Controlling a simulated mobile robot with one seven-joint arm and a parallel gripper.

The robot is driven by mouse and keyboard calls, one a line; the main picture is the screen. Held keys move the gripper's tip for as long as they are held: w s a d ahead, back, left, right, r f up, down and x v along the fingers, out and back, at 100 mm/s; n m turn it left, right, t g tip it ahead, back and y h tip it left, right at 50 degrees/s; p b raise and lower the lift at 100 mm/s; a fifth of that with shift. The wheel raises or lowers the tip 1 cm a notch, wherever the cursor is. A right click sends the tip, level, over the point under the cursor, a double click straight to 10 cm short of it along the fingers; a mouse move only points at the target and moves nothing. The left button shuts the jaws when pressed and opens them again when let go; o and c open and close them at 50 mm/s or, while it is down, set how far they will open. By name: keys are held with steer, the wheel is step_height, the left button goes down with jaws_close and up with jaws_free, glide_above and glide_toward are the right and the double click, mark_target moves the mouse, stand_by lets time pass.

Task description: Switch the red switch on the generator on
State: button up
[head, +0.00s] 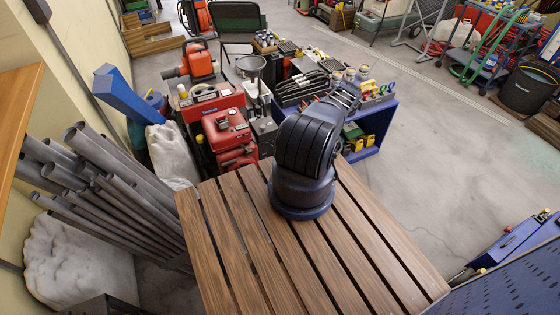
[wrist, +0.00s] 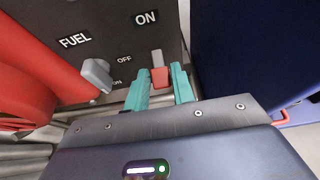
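In the wrist view the generator's dark panel (wrist: 105,30) shows at the upper left, with the words FUEL, ON and OFF. The red switch (wrist: 160,76) sits near its lower right edge, with a grey tab above it, below the large ON. I cannot tell its setting. My gripper (wrist: 163,79) is open, one teal finger to the left of the switch and one to the right. Whether either touches it is unclear. In the head view my arm hides the gripper, and I cannot make out the switch there.
A grey fuel lever (wrist: 97,74) stands left of the switch, beside a red part (wrist: 45,70) of the generator. A dark blue surface (wrist: 235,50) is close on the right. In the head view grey pipes (head: 110,185) lean at the left; open floor (head: 440,140) lies at the right.

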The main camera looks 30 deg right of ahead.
jaws_close()
steer(key=shift+r, duration=0.15)
steer(key=shift+w+r+g, duration=0.1)
steer(key=shift+r+g, duration=0.3)
steer(key=shift+g, duration=0.7)
steer(key=shift+w+r+g, duration=0.1)
steer(key=shift+r+g, duration=0.2)
steer(key=shift+g, duration=0.55)
steer(key=shift+r+g, duration=0.3)
steer(key=shift+g, duration=0.55)
steer(key=shift+o, duration=2.4)
jaws_free()
